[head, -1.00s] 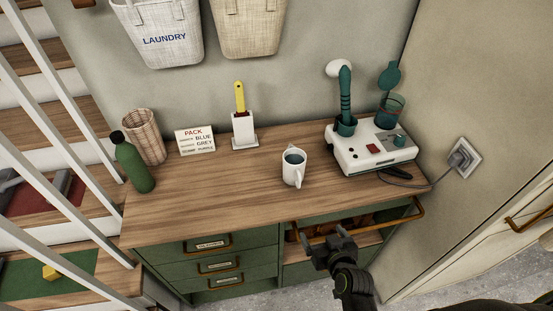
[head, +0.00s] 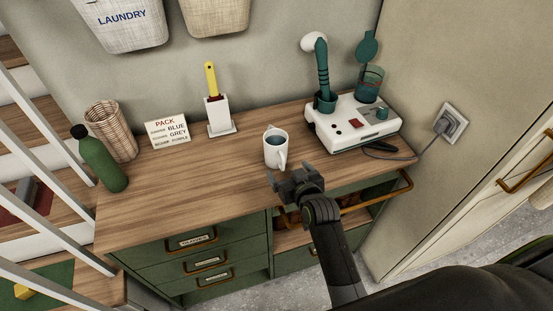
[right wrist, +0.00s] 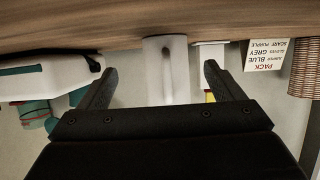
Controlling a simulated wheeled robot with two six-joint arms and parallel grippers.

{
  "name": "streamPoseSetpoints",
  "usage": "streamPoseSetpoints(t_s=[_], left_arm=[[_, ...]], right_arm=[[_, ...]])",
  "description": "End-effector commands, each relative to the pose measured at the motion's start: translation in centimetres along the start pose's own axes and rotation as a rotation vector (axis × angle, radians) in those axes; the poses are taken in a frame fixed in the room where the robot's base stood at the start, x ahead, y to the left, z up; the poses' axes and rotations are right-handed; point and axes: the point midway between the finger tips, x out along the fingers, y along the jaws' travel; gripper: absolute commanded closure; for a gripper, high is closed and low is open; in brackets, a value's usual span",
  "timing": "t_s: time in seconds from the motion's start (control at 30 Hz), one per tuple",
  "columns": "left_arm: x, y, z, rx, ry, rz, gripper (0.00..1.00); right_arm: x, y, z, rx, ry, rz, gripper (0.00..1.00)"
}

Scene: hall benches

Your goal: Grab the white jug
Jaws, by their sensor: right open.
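The white jug (head: 276,147) stands upright on the wooden counter, with a dark bluish content at its mouth and its handle toward the front right. My right gripper (head: 293,178) is open and empty, close in front of the jug at the counter's front edge. In the right wrist view, which is upside down, the jug (right wrist: 165,62) shows between the two spread fingers of the right gripper (right wrist: 158,78), beyond their tips. No contact is visible. My left gripper is in neither view.
A white device (head: 350,128) with green parts stands right of the jug. A brush in a white holder (head: 219,116), a sign (head: 167,131), a basket (head: 112,132) and a green bottle (head: 104,163) stand to the left. A bronze-handled drawer (head: 375,196) is open below.

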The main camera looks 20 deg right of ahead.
Motion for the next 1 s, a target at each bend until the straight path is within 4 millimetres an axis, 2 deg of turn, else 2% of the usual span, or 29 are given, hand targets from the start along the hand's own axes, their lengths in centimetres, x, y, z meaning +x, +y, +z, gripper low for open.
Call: streamPoseSetpoints(t_s=[0.03, 0.33, 0.7, 1.0], left_arm=[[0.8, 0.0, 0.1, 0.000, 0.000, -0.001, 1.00], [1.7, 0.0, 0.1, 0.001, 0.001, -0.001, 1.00], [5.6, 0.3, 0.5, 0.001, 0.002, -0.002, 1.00], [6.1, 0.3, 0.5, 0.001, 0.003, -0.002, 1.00]], right_arm=[[0.7, 0.0, 0.2, -0.002, 0.002, 0.000, 0.12], [1.9, -0.1, 0.1, 0.000, 0.000, 0.000, 0.12], [5.7, -0.8, -0.1, -0.001, 0.002, 0.000, 0.12], [6.5, -0.7, -0.4, 0.000, 0.000, 0.001, 0.12]])
